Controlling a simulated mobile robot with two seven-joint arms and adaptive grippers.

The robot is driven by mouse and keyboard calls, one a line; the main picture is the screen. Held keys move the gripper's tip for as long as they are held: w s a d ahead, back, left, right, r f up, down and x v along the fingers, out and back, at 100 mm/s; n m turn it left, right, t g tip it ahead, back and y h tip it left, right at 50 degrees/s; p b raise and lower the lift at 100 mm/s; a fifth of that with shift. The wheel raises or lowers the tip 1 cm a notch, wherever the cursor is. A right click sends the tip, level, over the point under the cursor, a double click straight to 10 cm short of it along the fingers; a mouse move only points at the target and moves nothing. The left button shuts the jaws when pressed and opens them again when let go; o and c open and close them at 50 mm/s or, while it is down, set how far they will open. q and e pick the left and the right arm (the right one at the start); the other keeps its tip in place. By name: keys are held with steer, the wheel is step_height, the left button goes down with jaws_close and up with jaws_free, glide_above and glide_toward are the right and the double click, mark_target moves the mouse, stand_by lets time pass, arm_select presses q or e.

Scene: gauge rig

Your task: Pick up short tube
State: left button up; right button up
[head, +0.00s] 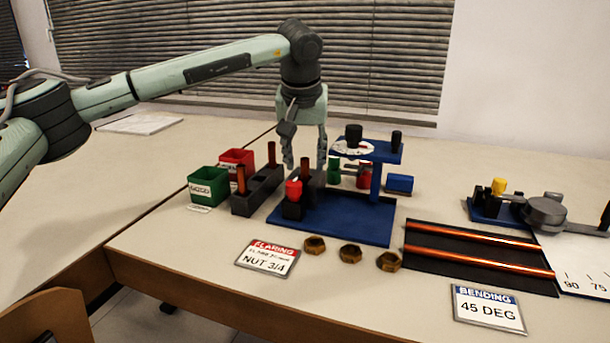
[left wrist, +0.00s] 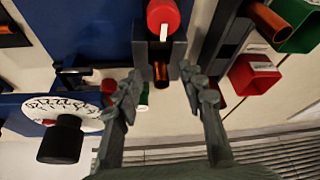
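A short copper tube (head: 305,168) stands upright in a dark block behind a red-capped part of the blue flaring rig (head: 345,217). In the left wrist view this tube (left wrist: 161,74) shows between my fingers, beside the red cap (left wrist: 163,17). My left gripper (head: 304,163) is open and points down over the tube, one finger on each side. I cannot tell whether the fingers touch it. Two other short tubes, a front one (head: 241,180) and a back one (head: 272,154), stand in a dark holder (head: 258,190) to the left. My right gripper is not in view.
A green bin (head: 208,184) and a red bin (head: 237,158) stand left of the holder. The rig's raised blue platform (head: 383,152) is close on the right. Brass nuts (head: 350,253) and a flaring sign (head: 267,257) lie in front. Long copper tubes (head: 477,262) lie on a dark mat at right.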

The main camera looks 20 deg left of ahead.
arm_select(q)
steer(key=shift+w+a+f, duration=0.15)
steer(key=shift+w+f, duration=0.15)
steer(key=shift+f, duration=0.35)
jaws_close()
steer(key=shift+r, duration=0.1)
